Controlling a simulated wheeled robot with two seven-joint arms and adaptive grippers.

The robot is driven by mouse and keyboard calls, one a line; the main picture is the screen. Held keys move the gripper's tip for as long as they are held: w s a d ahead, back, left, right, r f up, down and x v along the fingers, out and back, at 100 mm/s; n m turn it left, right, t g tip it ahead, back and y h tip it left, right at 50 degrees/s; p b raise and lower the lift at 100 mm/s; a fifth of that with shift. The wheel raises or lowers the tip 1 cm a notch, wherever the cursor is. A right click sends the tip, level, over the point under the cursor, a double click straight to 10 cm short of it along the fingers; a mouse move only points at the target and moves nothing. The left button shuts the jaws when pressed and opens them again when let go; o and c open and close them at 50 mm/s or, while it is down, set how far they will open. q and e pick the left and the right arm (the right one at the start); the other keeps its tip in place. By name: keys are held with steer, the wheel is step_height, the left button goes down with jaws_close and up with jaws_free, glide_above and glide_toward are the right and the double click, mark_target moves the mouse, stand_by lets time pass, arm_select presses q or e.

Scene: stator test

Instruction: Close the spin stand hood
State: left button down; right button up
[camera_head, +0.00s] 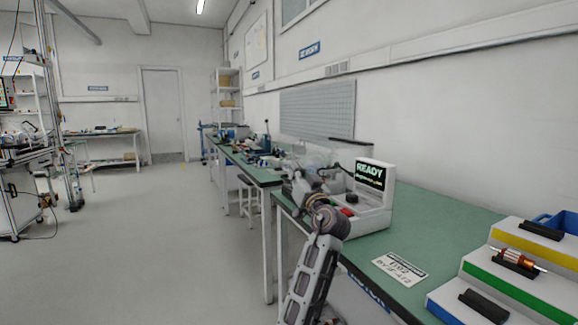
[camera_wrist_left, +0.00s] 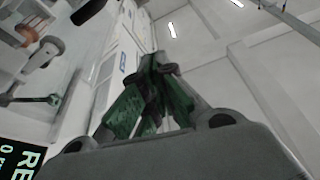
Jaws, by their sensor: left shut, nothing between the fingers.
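The spin stand (camera_head: 372,212) is a white unit on the green bench, with a black screen (camera_head: 370,174) reading READY and a red button on its front. A pale see-through shape (camera_head: 312,156), apparently the hood, shows behind and left of the screen; its exact angle is unclear. My left gripper (camera_head: 293,176) is at the stand's left side, just below and in front of that shape; contact cannot be told. In the left wrist view its green-and-dark fingers (camera_wrist_left: 158,68) meet at the tips, shut and empty. Part of the screen (camera_wrist_left: 25,160) shows there at lower left. My right gripper is out of view.
A white label card (camera_head: 400,268) lies on the bench, right of my left arm. A stepped, coloured rack (camera_head: 510,270) with a copper-wound rotor (camera_head: 518,259) stands at the right, near a blue bin (camera_head: 560,222). Another cluttered bench (camera_head: 245,165) stands beyond. The floor at left is open.

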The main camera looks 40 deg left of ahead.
arm_select(q)
steer(key=shift+w+v, duration=0.15)
steer(key=shift+v, duration=0.65)
steer(key=shift+w+v, duration=0.15)
steer(key=shift+v, duration=0.65)
steer(key=shift+d, duration=0.15)
